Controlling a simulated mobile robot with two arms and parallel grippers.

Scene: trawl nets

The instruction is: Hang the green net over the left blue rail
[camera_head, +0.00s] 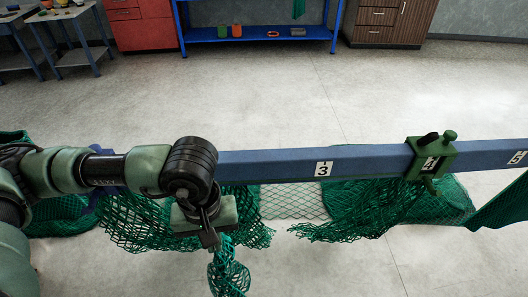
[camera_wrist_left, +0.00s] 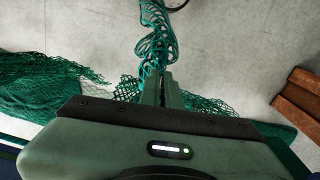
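My left gripper (camera_head: 210,240) is in front of the blue rail (camera_head: 380,158), below its near edge. Its fingers look shut on green net (camera_head: 228,272), which hangs below it in the head view. In the left wrist view, the two fingertips (camera_wrist_left: 161,88) are close together with a twisted strand of the net (camera_wrist_left: 158,38) running out from them. More green net (camera_head: 365,208) lies on the floor below the rail, partly hidden by the rail and my arm. I cannot tell whether it joins the held piece. My right gripper is not in view.
A green clamp (camera_head: 430,157) sits on the rail near label 4. A blue shelf (camera_head: 260,32), red cabinet (camera_head: 137,22) and wooden cabinet (camera_head: 390,22) stand at the back. The floor between rail and shelf is clear. Dark green net (camera_head: 503,205) hangs at the right.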

